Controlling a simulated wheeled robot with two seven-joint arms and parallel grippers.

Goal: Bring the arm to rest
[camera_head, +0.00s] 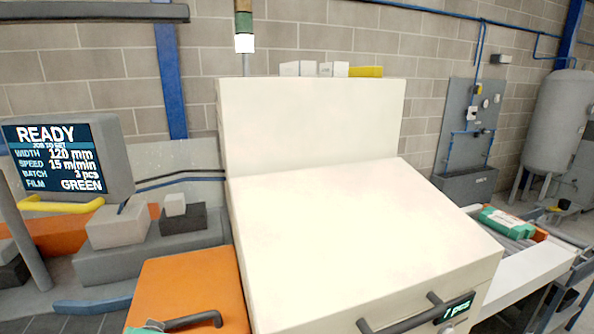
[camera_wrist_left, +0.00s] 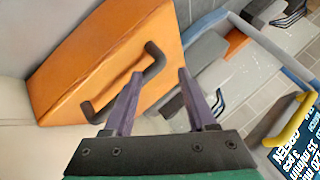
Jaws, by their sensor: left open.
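My left gripper (camera_wrist_left: 160,73) is open and empty in the left wrist view. Its two purple-grey fingers stand apart, close to a dark bar handle (camera_wrist_left: 151,62) on an orange cover (camera_wrist_left: 95,50). The handle does not appear held; whether a finger touches it I cannot tell. The orange cover (camera_head: 190,275) also shows at the bottom of the head view, left of a large cream machine housing (camera_head: 350,235). My left gripper's fingers do not show in the head view. My right gripper is in neither view.
A display (camera_head: 66,158) reading READY stands at the left behind a yellow bar (camera_head: 62,204). Grey blocks (camera_head: 117,226) sit near the orange cover. A green pack (camera_head: 507,222) lies on the outfeed at the right. A grey tank (camera_head: 556,120) stands at the far right.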

